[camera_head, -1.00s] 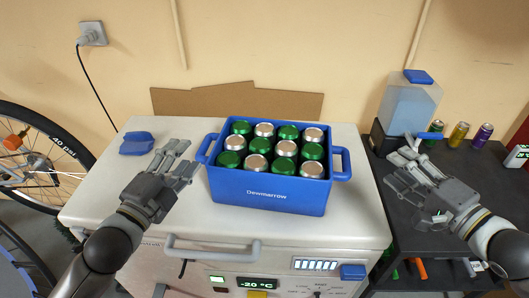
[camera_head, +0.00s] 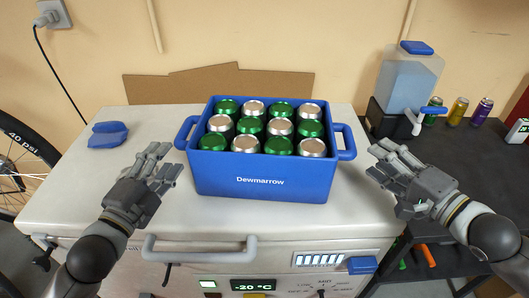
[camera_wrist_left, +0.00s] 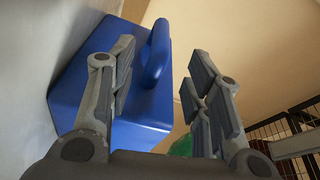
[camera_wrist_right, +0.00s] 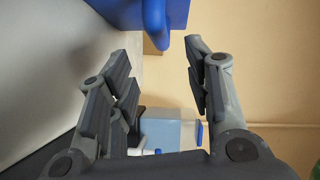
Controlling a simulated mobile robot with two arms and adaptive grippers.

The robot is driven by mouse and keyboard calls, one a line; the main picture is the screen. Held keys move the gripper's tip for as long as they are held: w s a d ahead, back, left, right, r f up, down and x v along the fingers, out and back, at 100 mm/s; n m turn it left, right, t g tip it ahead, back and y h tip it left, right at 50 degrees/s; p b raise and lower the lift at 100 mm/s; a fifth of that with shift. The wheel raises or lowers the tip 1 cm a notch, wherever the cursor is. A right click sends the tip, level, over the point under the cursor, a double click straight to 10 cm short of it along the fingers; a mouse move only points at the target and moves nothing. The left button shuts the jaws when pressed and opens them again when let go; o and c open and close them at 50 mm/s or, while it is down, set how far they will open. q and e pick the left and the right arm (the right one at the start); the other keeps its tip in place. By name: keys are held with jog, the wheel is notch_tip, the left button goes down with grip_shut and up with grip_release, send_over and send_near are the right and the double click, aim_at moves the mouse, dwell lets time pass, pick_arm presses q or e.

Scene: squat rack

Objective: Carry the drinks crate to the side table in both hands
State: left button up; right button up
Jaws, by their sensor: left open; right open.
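The blue drinks crate (camera_head: 262,183), marked Dewmarrow, stands upright on the white freezer chest and holds several green and silver cans (camera_head: 264,128). It has a loop handle at each end, the left handle (camera_head: 182,133) and the right handle (camera_head: 347,142). My left gripper (camera_head: 160,164) is open and empty, left of the crate and apart from it. In the left wrist view the left handle (camera_wrist_left: 157,52) shows beyond the fingers. My right gripper (camera_head: 381,160) is open and empty, just right of the right handle. The right wrist view shows that handle (camera_wrist_right: 155,20) ahead.
The dark side table (camera_head: 470,165) stands at the right, with a water dispenser (camera_head: 408,85) and several small cans (camera_head: 457,110) at its back. Its middle top looks clear. A blue object (camera_head: 108,135) lies on the freezer's left. The freezer's front handle (camera_head: 200,248) juts out.

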aim_at(194, 122)
pick_arm(q)
jog(key=shift+w, duration=0.1)
pick_arm(e)
jog(key=shift+w, duration=0.1)
pick_arm(q)
jog(key=shift+x, duration=5.35)
pick_arm(e)
jog(key=shift+x, duration=5.35)
pick_arm(q)
grip_shut()
pick_arm(e)
grip_shut()
